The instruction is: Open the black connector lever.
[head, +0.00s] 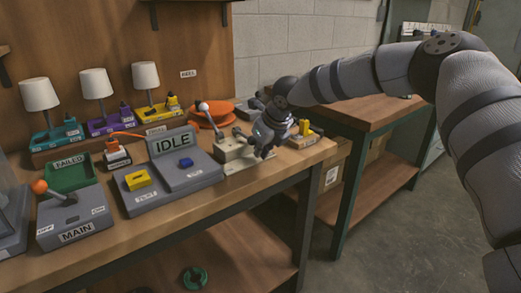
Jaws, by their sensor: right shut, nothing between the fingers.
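My right gripper (262,148) comes in from the right and is shut and empty. It is low over a beige fixture (232,151) near the right end of the workbench. A lever with a white knob (204,107) stands up at the left of this fixture. I cannot make out a black connector lever for certain; the gripper hides part of the fixture. I cannot tell whether the fingers touch it. My left gripper is not in view.
Left of the fixture is a grey station with an IDLE screen (170,141), a yellow block (138,180) and a blue block (185,162). A MAIN switch box (75,217), a green FAILED tray (69,177) and several lamps stand farther left. An orange coil (212,113) lies behind.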

